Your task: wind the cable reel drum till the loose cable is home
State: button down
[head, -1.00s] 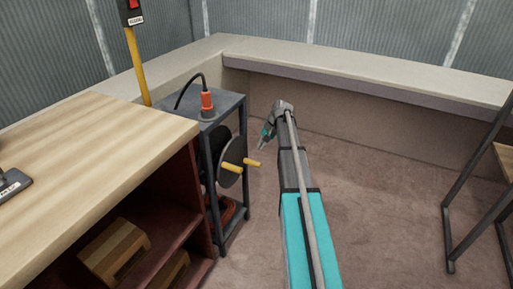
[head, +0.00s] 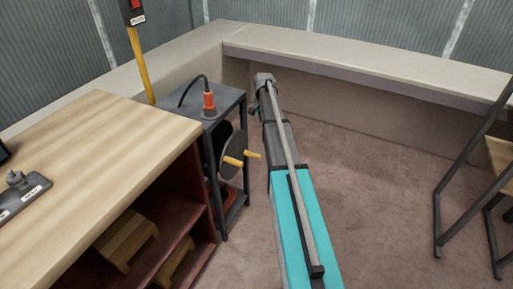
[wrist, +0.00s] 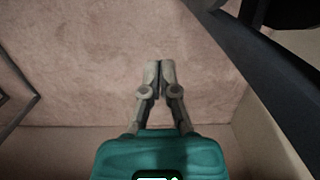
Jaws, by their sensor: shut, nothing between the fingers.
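The cable reel drum (head: 234,152) is a grey disc on the side of a dark metal stand (head: 226,100), with a yellow crank handle (head: 252,155) sticking out to the right and another yellow peg (head: 232,161) near its middle. A black cable (head: 190,88) loops over the stand's top to an orange plug (head: 209,103). My gripper (head: 253,109) is beyond the stand's right side, above the drum's height in the picture and mostly hidden by my arm. In the wrist view my gripper (wrist: 158,66) is shut and empty over bare floor, apart from the drum.
A wooden-topped bench (head: 100,150) stands left of the stand, with a grey fitting (head: 17,190) on top. A pale ledge (head: 350,55) runs along the back walls. A dark frame (head: 462,170) stands at right. Carpet (head: 370,190) between is clear. A dark bar (wrist: 262,70) crosses the wrist view.

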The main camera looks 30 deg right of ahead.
jog(key=shift+f, duration=0.1)
jog(key=s+a+f+b, duration=0.1)
jog(key=f+b, duration=0.5)
jog(key=s+a+f+b, duration=0.1)
jog(key=a+f+b, duration=0.1)
jog(key=f+b, duration=0.4)
jog(key=shift+s+a, duration=0.3)
jog(key=shift+s, duration=0.05)
dwell(0.5)
jog(key=shift+s+a+f+b, duration=0.15)
jog(key=shift+a+f+b, duration=0.05)
jog(key=shift+f+b, duration=0.7)
dwell(0.5)
